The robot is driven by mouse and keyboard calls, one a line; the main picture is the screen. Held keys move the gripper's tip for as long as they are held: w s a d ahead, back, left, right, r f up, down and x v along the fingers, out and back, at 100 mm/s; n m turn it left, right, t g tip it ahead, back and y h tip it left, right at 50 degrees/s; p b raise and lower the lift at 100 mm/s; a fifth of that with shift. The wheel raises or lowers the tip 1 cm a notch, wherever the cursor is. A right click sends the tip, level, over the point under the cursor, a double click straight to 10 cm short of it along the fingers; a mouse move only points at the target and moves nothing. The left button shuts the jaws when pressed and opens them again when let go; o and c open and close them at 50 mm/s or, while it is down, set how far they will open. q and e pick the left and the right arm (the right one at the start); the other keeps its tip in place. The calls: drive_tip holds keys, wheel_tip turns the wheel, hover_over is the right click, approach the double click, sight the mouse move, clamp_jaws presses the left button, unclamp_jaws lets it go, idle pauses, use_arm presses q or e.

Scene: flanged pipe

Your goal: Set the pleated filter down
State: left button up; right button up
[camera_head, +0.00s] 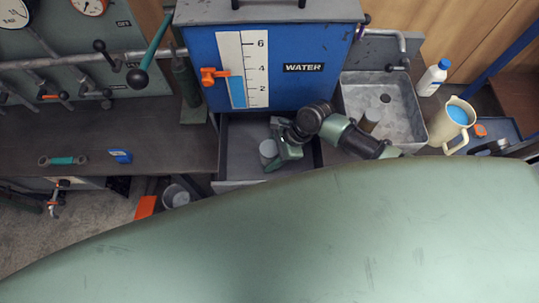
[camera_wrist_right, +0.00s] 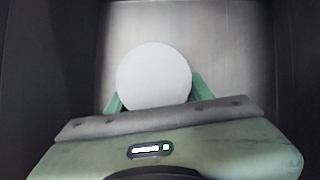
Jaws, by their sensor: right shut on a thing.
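The pleated filter (camera_head: 268,148) is a small grey cylinder with a pale round top. My right gripper (camera_head: 272,160), green, is shut on it inside the open drawer under the blue water tank. In the right wrist view the filter (camera_wrist_right: 154,76) shows as a pale disc between the two green fingers (camera_wrist_right: 154,92). Its side is mostly hidden there. I cannot tell whether its bottom touches the drawer floor. My left gripper is not in view.
The drawer (camera_head: 238,140) has raised walls close around the gripper, with bare floor beside the filter. A metal sink (camera_head: 405,110) is to the right, with a jug (camera_head: 450,120) and white bottle (camera_head: 432,78) beyond. A blue item (camera_head: 120,156) lies on the left bench.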

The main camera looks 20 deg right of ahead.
drive_tip(key=o, duration=1.4)
drive_tip(key=shift+o, duration=0.2)
drive_tip(key=v, duration=1.2)
drive_tip(key=shift+p, duration=0.3)
drive_tip(key=shift+r, duration=0.1)
